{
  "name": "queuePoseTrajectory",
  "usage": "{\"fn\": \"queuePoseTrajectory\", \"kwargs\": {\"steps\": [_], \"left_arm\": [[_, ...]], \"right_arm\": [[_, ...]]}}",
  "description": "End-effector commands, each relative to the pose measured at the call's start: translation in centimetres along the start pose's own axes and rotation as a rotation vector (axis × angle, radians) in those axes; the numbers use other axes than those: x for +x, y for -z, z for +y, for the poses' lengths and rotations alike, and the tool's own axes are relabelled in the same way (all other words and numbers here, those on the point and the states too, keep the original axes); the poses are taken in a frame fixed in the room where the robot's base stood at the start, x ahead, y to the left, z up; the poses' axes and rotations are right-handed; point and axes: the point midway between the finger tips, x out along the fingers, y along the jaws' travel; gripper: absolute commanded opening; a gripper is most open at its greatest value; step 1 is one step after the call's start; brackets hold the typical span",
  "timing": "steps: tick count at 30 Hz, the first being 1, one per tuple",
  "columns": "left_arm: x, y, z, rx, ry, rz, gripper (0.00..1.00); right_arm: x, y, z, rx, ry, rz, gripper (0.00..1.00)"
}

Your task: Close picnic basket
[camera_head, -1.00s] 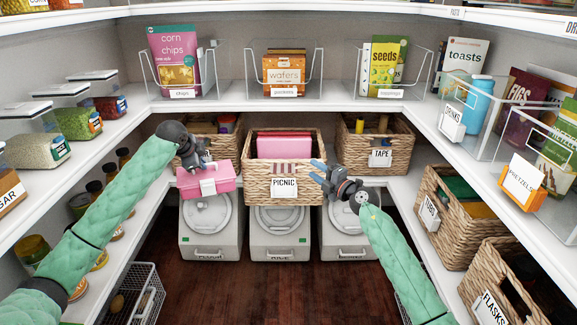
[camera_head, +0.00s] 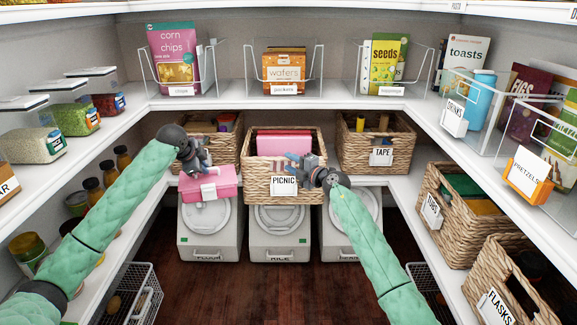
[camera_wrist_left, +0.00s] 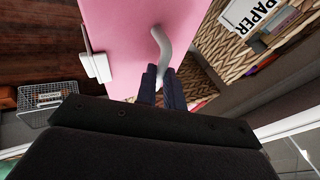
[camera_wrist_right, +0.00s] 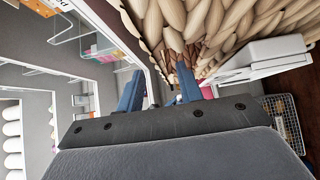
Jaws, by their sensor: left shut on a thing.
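The wicker basket labelled PICNIC (camera_head: 256,190) stands at the middle of the lower shelf with a pink thing (camera_head: 285,138) inside. A pink box (camera_head: 220,190) with a white latch is left of it, tilted at the shelf's front. My left gripper (camera_head: 205,166) is shut on the box's grey curved handle (camera_wrist_left: 162,50), seen in the left wrist view. My right gripper (camera_head: 298,162) is at the front right of the PICNIC basket, its fingers apart. In the right wrist view its fingers (camera_wrist_right: 157,92) are close to the wicker weave (camera_wrist_right: 205,25); contact is unclear.
A wicker basket (camera_head: 238,158) stands behind the pink box, and the TAPE basket (camera_head: 350,155) stands right of the PICNIC basket. White bins (camera_head: 279,240) stand below. The upper shelf (camera_head: 335,105) runs above. Clear floor (camera_head: 270,295) lies in front.

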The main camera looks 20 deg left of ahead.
Motion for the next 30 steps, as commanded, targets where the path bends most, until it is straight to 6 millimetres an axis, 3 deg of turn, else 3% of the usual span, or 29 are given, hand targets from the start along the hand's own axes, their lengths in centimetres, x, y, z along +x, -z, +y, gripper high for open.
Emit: {"fn": "queuePoseTrajectory", "kwargs": {"steps": [6,15,21,30], "left_arm": [[0.3,-0.1,0.2,0.000,0.001,0.000,0.00],[0.3,-0.1,0.2,0.000,0.001,0.000,0.00],[0.3,-0.1,0.2,0.000,0.001,0.000,0.00],[0.1,0.0,0.0,0.000,0.001,0.000,0.00]], "right_arm": [[1.4,0.0,0.0,0.000,0.000,0.000,0.36],[1.6,0.0,0.0,0.000,0.000,0.000,0.36],[1.6,0.0,0.0,-0.001,0.000,0.000,0.00],[1.5,0.0,0.1,0.000,0.001,0.000,0.00]]}}
